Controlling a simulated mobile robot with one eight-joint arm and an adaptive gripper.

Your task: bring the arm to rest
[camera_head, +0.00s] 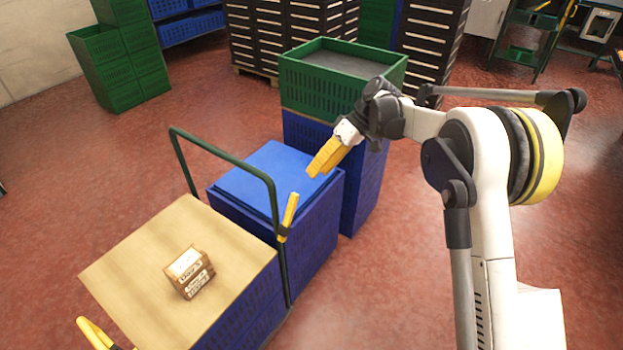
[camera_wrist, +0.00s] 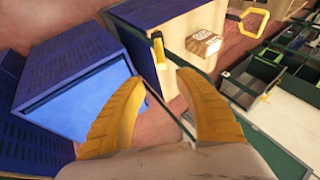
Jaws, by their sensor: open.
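My gripper (camera_head: 322,160) has yellow fingers and hangs in the air in the head view, in front of the green crate and above the blue crate stack. In the wrist view its two yellow fingers (camera_wrist: 160,98) stand apart with nothing between them. My white arm reaches in from the right of the head view with its elbow raised. No orange shows in either view.
A green crate (camera_head: 300,85) tops a blue stack behind my gripper. A lidded blue crate (camera_head: 262,178) stands beside a cart with a green handle (camera_head: 235,160). A small brown box (camera_head: 188,272) sits on a wooden board (camera_head: 130,275). Red floor is free at left.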

